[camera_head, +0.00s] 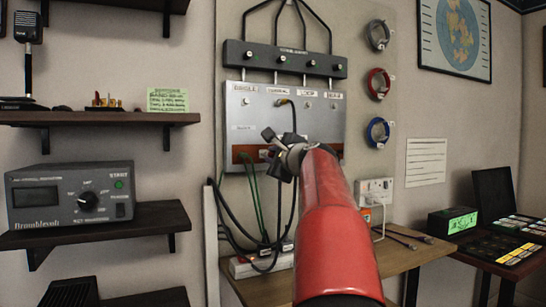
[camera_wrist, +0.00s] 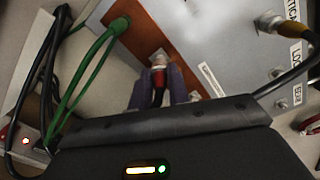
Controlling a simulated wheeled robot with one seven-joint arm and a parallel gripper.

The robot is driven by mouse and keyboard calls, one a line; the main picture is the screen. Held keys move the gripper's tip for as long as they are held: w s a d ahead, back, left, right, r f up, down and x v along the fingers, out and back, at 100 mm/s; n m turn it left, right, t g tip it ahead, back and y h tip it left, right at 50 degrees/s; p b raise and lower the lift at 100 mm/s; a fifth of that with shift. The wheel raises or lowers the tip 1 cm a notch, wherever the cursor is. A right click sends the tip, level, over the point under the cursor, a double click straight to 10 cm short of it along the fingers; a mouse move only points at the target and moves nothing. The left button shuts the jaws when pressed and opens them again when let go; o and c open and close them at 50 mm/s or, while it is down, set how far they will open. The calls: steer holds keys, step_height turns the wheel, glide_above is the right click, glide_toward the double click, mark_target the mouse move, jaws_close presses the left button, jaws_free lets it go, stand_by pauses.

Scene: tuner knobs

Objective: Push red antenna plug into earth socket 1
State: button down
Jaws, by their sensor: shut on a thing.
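My gripper (camera_wrist: 160,86) is shut on the red antenna plug (camera_wrist: 158,76), which sits between its two dark fingers in the wrist view. The plug's pale end points at the copper-brown earth strip (camera_wrist: 150,40) along the panel's lower edge. I cannot tell whether the tip is in a socket or just in front of it. A green plug (camera_wrist: 118,25) with green cables is in the same strip.
The grey panel (camera_head: 238,110) carries labels and sockets, one with a yellow-tipped black cable (camera_head: 283,101). Green and black cables hang below the strip to a power strip (camera_head: 245,268). A wooden table (camera_head: 400,257) stands below. Shelves are at left, and coloured cable coils hang at right.

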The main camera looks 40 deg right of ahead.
steer(key=shift+p+x, duration=0.45)
steer(key=shift+x, duration=0.45)
steer(key=c, duration=1.3)
jaws_free()
steer(key=shift+o, duration=0.2)
steer(key=b+v, duration=0.2)
steer(key=v, duration=0.6)
